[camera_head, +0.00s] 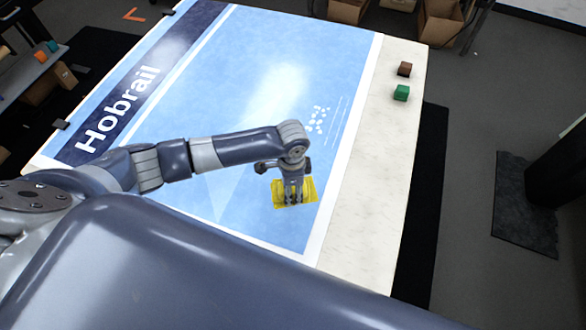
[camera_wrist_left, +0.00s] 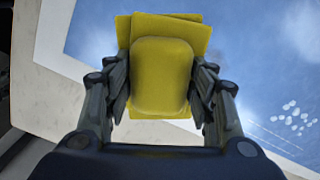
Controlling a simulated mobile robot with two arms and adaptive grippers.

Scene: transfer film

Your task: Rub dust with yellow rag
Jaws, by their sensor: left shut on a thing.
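The yellow rag (camera_head: 309,190) is at the near right part of the blue poster on the table in the head view. My left gripper (camera_head: 294,198) is above it with its fingers down, shut on the rag. In the left wrist view the rag (camera_wrist_left: 163,75) is a folded yellow square with a raised pad, and the fingers of my left gripper (camera_wrist_left: 160,90) press on its two sides. Dust, seen as a cluster of small white specks (camera_head: 318,119), lies on the poster beyond the gripper. These specks (camera_wrist_left: 290,115) also show at the right in the wrist view. My right gripper is not in view.
The table (camera_head: 365,200) carries a blue poster (camera_head: 225,95) lettered "Hobrail". Cardboard boxes (camera_head: 440,22) stand behind the table. The poster's middle is clear.

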